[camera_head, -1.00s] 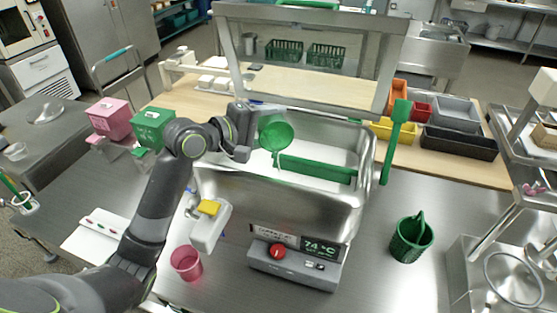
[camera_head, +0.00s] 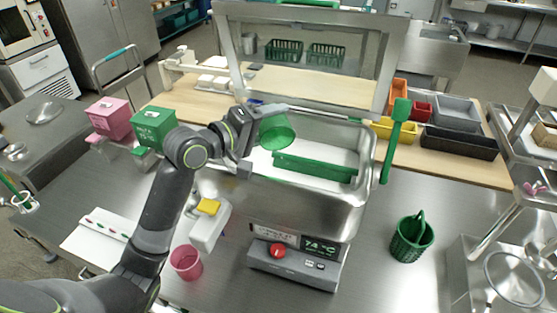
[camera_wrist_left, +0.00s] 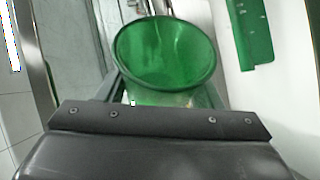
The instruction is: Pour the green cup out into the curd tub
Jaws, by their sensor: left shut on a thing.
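The green cup (camera_head: 277,132) is held over the back left part of the curd tub, a steel tub (camera_head: 310,202) with white inside. My left gripper (camera_head: 254,136) is shut on the cup, which is tilted. In the left wrist view the green cup (camera_wrist_left: 167,55) shows its open round mouth. I see no clear contents in it, and no stream falling from it. A long green bar (camera_head: 315,167) lies across the white inside the tub. My right gripper is not in view.
A steel frame with a clear panel (camera_head: 310,60) stands behind the tub. A green paddle (camera_head: 396,140) stands at its right edge. A control box (camera_head: 295,268), a pink cup (camera_head: 186,262) and a green basket (camera_head: 411,240) stand in front.

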